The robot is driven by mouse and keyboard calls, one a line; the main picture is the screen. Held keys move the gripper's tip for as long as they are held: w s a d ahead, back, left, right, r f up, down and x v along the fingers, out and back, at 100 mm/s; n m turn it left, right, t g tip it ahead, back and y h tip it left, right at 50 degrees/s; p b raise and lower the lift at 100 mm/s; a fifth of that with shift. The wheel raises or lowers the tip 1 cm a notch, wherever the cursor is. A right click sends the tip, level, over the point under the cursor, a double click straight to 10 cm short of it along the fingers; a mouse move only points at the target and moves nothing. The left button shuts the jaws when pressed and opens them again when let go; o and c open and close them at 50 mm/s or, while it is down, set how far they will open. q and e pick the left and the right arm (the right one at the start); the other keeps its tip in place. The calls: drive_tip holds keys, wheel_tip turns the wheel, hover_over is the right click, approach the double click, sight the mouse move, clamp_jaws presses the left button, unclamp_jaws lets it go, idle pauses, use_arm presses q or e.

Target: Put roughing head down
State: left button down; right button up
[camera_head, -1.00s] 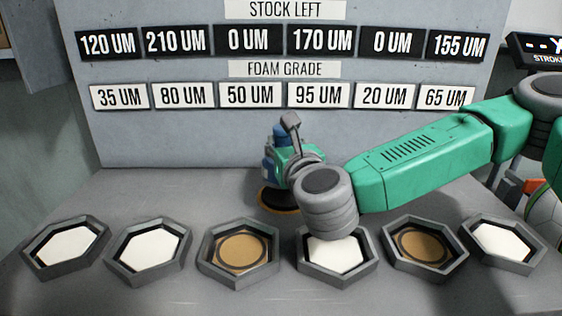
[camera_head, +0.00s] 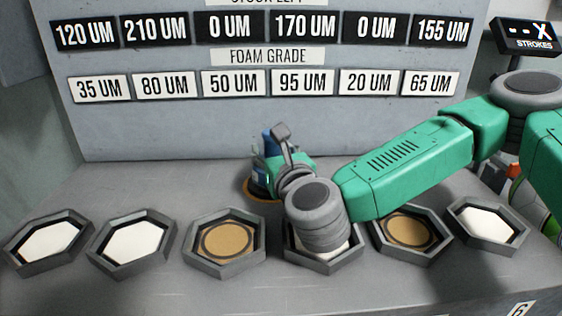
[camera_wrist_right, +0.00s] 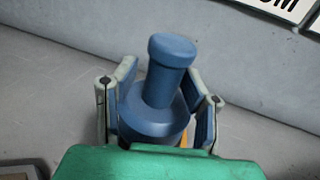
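The roughing head is taken to be the blue knobbed tool (camera_head: 270,146) with an orange-brown rim at its base. It stands upright at the back of the grey bench, behind the row of hexagonal trays; its base looks on or very close to the bench top. My right gripper (camera_head: 276,165) reaches it from the right and front. In the right wrist view, the fingers of my right gripper (camera_wrist_right: 165,100) close in on both sides of the blue head (camera_wrist_right: 160,110) and appear to touch its wide collar. The green palm hides its lower part. My left gripper is out of view.
Several hexagonal trays line the bench front, some with white pads (camera_head: 133,242), others with brown discs (camera_head: 228,239). My right forearm partly covers one. A panel (camera_head: 160,130) with stock and grade labels stands behind. A strokes display (camera_head: 533,34) is at upper right. The back left bench is bare.

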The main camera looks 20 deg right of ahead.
drive_tip(key=s, duration=0.3)
drive_tip(key=s+p, duration=0.1)
drive_tip(key=s, duration=0.2)
drive_tip(key=s+p, duration=0.1)
drive_tip(key=s, duration=0.2)
drive_tip(key=shift+s+a+r, duration=0.1)
drive_tip(key=shift+s+r, duration=0.15)
drive_tip(key=shift+r, duration=0.05)
drive_tip(key=shift+s+f+p, duration=0.1)
drive_tip(key=shift+s+p, duration=0.2)
drive_tip(key=shift+s, duration=0.1)
